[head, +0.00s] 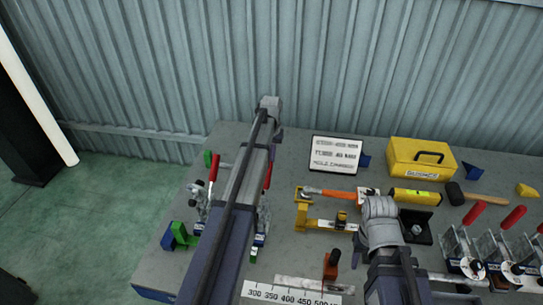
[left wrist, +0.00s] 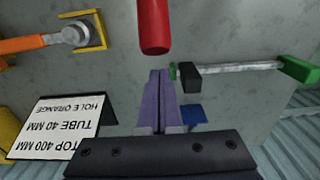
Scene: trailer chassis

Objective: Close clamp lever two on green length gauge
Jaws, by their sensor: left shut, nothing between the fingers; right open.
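In the head view the green length gauge (head: 180,236) is at the table's left side, partly hidden by my left arm. One red clamp lever (head: 214,168) stands upright left of that arm, and another red lever (head: 267,176) shows right of it. I cannot tell which is lever two. In the left wrist view a red lever handle (left wrist: 153,28) is just beyond the tips of my left gripper (left wrist: 158,76), with a visible gap in the picture. The left gripper is shut and empty. A green gauge end (left wrist: 300,70) and its rod show at right. My right gripper is not visible.
A sign (head: 336,155) and a yellow toolbox (head: 422,158) stand at the back. A yellow gauge (head: 302,216) and orange-handled tool (head: 330,194) lie mid-table. My right arm covers the table's centre right. Several red-handled clamps (head: 475,214) stand at far right.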

